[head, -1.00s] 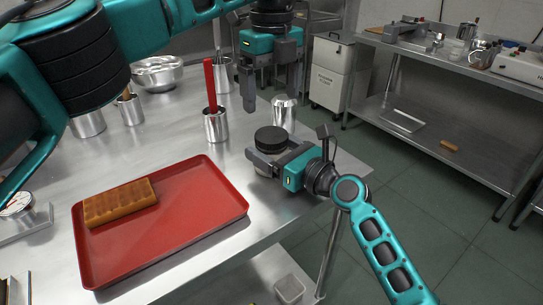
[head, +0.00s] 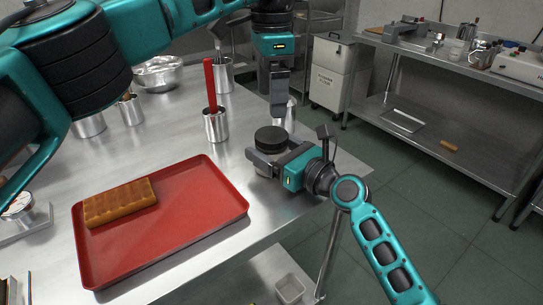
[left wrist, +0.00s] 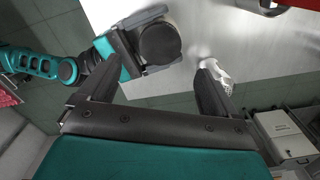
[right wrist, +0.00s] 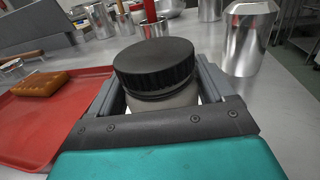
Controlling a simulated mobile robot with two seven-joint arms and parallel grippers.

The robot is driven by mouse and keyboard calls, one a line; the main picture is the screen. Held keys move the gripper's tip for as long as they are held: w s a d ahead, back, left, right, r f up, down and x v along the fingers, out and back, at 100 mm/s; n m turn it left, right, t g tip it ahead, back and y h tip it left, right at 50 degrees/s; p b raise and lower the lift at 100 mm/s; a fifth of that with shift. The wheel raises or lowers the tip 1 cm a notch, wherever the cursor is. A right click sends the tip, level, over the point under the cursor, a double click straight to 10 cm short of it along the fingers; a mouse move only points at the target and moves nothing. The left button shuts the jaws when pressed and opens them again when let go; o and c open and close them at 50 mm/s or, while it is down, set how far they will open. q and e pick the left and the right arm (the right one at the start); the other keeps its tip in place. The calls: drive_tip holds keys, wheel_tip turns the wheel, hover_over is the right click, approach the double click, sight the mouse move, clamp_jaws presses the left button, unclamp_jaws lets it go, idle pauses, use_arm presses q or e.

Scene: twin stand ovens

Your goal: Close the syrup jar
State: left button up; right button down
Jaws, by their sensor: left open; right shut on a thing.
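The syrup jar (right wrist: 165,101) is a pale jar with a black ribbed lid (right wrist: 155,62) sitting on its mouth; a dark ring shows under the lid. In the head view the lid (head: 270,136) shows near the table's right edge. My right gripper (head: 262,163) is shut around the jar's body from the right. My left gripper (head: 279,112) is open and empty, pointing down above and slightly behind the jar. In the left wrist view the lid (left wrist: 158,44) lies beyond the open fingers. I cannot tell how tight the lid is.
A metal cup with a red handle (head: 211,87) stands behind left of the jar. A shiny metal container (right wrist: 245,40) stands close behind it. A red tray (head: 190,225) with a waffle-like slab (head: 120,203) lies to the left. The table's right edge (head: 350,178) is near.

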sight(271, 134)
use_arm(q)
drive_tip(key=shift+f, duration=4.05)
